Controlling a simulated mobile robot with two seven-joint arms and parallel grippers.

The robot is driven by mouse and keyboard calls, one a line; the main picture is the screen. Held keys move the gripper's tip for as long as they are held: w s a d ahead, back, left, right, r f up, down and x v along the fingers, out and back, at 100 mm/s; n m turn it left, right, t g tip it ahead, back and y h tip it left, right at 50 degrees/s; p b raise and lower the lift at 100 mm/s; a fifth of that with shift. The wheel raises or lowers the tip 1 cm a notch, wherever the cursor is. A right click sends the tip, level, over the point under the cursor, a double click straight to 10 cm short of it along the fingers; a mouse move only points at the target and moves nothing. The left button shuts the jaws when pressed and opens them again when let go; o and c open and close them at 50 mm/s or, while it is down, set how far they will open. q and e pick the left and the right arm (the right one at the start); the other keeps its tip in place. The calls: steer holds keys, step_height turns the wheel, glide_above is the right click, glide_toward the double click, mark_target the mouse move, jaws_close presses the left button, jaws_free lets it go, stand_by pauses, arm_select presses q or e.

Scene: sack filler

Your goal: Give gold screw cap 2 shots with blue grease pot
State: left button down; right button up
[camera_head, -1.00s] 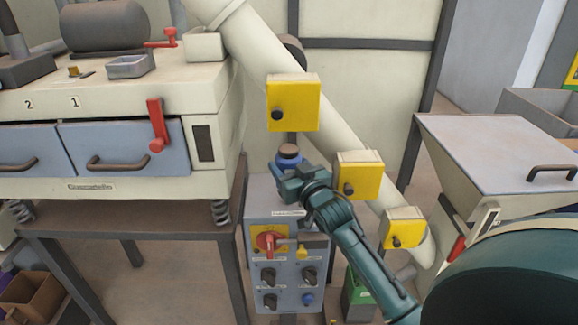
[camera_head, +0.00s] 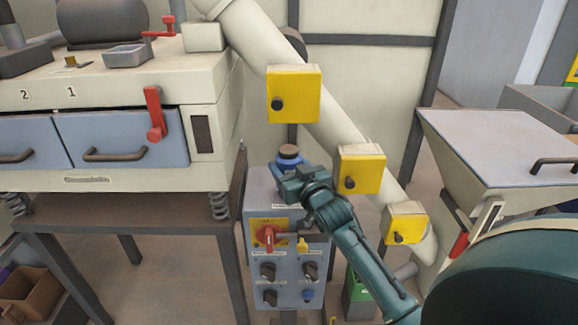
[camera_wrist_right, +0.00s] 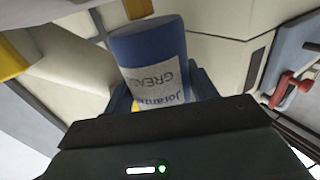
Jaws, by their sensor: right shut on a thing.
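The blue grease pot (camera_head: 289,158) has a dark brown top and is upright in the head view. My right gripper (camera_head: 290,176) is shut on it, in front of the grey control box (camera_head: 284,275) and below the upper yellow box. In the right wrist view the pot (camera_wrist_right: 150,60) shows its pale label reading GREASE, between the jaws. A small gold thing (camera_head: 71,63) lies on top of the cream machine, left of a metal tray; it may be the gold screw cap but is too small to tell. My left gripper is out of view.
A sloping cream pipe (camera_head: 335,120) carries yellow boxes (camera_head: 293,94), (camera_head: 361,169), (camera_head: 405,222) close behind and right of my right gripper. The cream machine (camera_head: 120,85) has drawers and a red lever (camera_head: 154,113). A lidded hopper (camera_head: 500,145) stands right.

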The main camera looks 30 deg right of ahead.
steer(key=shift+f, duration=0.6)
steer(key=shift+r, duration=0.15)
stand_by(0.3)
steer(key=shift+r+p, duration=0.75)
